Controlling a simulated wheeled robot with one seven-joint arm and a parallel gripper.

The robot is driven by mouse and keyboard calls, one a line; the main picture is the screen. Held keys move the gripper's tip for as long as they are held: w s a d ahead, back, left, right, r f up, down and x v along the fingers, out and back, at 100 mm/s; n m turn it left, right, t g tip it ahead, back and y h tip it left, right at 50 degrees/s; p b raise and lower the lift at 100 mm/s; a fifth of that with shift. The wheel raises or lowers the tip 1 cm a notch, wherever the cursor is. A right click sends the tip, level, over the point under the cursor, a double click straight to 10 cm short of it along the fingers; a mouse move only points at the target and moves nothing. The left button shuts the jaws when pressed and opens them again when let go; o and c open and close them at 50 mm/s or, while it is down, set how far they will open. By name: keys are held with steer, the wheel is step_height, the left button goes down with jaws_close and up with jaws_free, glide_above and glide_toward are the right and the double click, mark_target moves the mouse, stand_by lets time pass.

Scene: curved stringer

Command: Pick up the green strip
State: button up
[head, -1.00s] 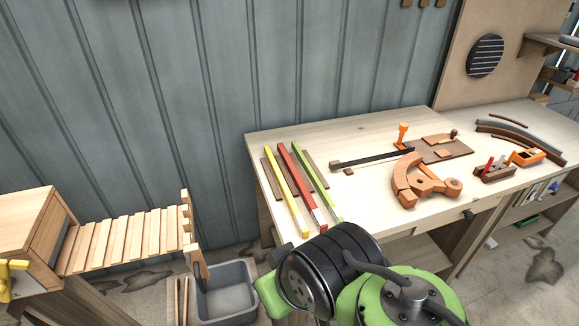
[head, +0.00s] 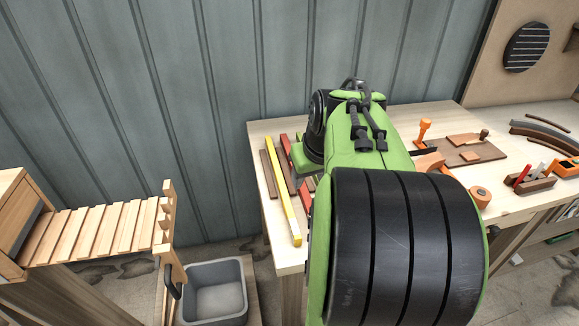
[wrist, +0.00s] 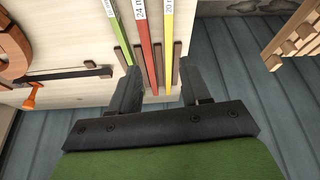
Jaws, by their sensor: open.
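The green strip (wrist: 114,32) lies on the workbench at the left of the wrist view. Its lower end runs to behind the tip of my left finger. In the head view my arm hides it. My gripper (wrist: 150,72) is open and empty above the bench. Its gap lies over the ends of the red strip (wrist: 145,35) and the yellow strip (wrist: 168,35), with the green strip at its left edge.
Brown slats (wrist: 177,58) lie between and beside the strips. An orange clamp (wrist: 30,97) and a dark bar (wrist: 70,73) lie to the left in the wrist view. A grey bin (head: 215,290) and a slatted wooden rack (head: 95,232) stand left of the bench (head: 262,130).

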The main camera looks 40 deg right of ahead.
steer(key=s+d+f+m+b, duration=0.1)
steer(key=s+d+f, duration=0.25)
steer(key=d, duration=0.65)
steer(key=b+x, duration=0.1)
steer(key=x, duration=0.2)
steer(key=b+x, duration=0.1)
steer(key=x, duration=0.2)
steer(key=b+x, duration=0.1)
steer(key=x, duration=0.3)
steer(key=shift+w+a+f+b, duration=0.1)
steer(key=shift+w+a+b, duration=0.1)
steer(key=shift+a+b, duration=0.15)
steer(key=b+x, duration=0.2)
steer(key=x, duration=0.4)
steer(key=shift+c, duration=0.3)
jaws_close()
